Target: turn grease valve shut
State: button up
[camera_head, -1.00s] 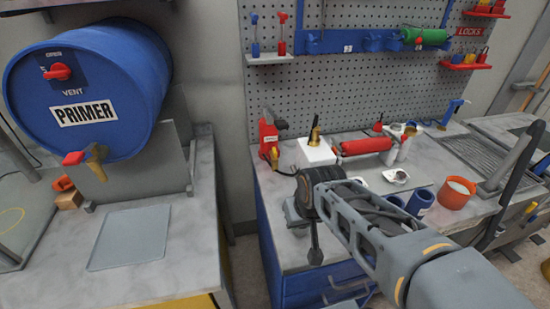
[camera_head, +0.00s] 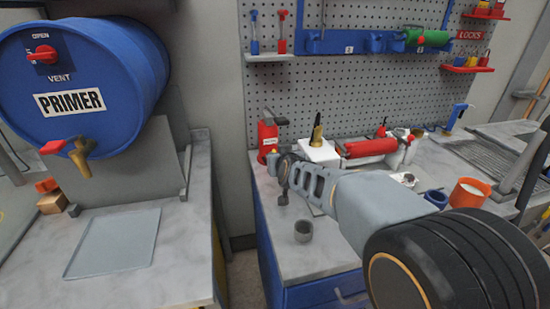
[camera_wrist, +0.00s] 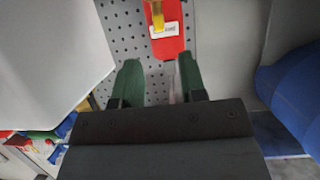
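A red upright unit with a dark lever on top (camera_head: 268,138) stands at the back left corner of the right bench. It may be the grease valve; no label in the head view confirms it. In the wrist view a red body with a white label (camera_wrist: 167,42) and a brass-coloured part (camera_wrist: 157,14) shows beyond my fingers. My gripper (camera_wrist: 159,80) is open, its two green fingers apart, with nothing clearly held. In the head view my wrist is just in front of the red unit and hides its lower part.
A white block with a brass-and-black piece (camera_head: 318,150) stands just right of the red unit. A red roller (camera_head: 370,147) lies behind my arm.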

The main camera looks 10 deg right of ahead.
jog(key=b+x, duration=0.1)
jog(key=x, duration=0.7)
jog(key=shift+w+f, duration=0.1)
jog(key=shift+w, duration=0.05)
jog(key=shift+c, duration=0.4)
grip_shut()
